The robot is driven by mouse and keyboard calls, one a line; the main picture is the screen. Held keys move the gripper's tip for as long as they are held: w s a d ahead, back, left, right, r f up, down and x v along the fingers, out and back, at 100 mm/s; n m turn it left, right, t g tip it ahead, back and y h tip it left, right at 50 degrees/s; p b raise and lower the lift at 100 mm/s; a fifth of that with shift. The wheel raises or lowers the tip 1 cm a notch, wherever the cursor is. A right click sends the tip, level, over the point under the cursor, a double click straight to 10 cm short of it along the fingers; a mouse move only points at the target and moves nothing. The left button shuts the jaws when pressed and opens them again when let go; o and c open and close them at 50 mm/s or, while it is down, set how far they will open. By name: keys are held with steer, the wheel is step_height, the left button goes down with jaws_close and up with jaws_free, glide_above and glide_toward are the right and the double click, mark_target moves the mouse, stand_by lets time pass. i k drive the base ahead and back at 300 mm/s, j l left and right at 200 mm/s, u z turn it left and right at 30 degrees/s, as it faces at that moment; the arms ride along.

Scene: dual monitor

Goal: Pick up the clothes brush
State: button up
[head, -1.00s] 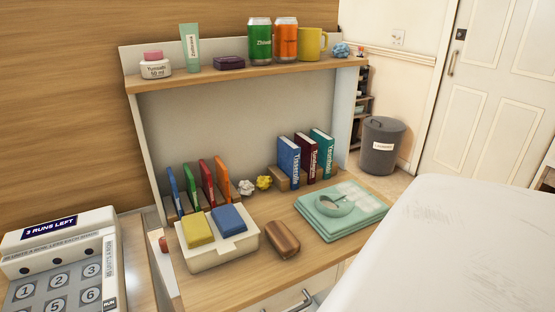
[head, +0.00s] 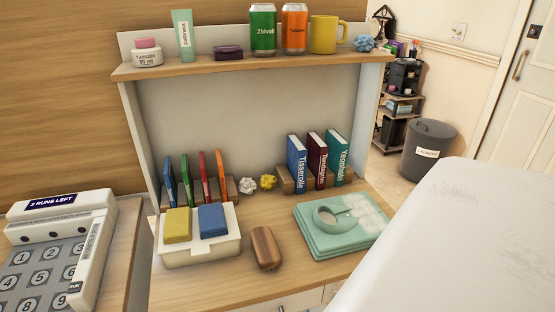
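A brown wooden block-like object with rounded edges (head: 266,248), which looks like the clothes brush, lies on the wooden desk (head: 215,284) near its front edge. Its bristles are not visible. My gripper is not in view.
A yellow block (head: 178,225) and a blue block (head: 212,218) rest on the white box. Upright books (head: 317,160) and thin coloured folders (head: 203,176) stand behind. A shelf (head: 200,69) with cans and a mug (head: 325,35) overhangs the desk's back. A button panel (head: 55,245) is at left.

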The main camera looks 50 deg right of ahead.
mark_target(269, 256)
steer(key=k+l, duration=0.1)
steer(key=l, duration=0.3)
steer(key=k+l, duration=0.15)
steer(key=l, duration=0.2)
steer(key=k+l, duration=0.1)
steer(key=l, duration=0.3)
steer(key=k+l, duration=0.15)
steer(key=l, duration=0.25)
steer(key=k+l+u, duration=0.1)
steer(key=l, duration=0.25)
steer(key=i+l, duration=0.25)
steer(key=i, duration=0.1)
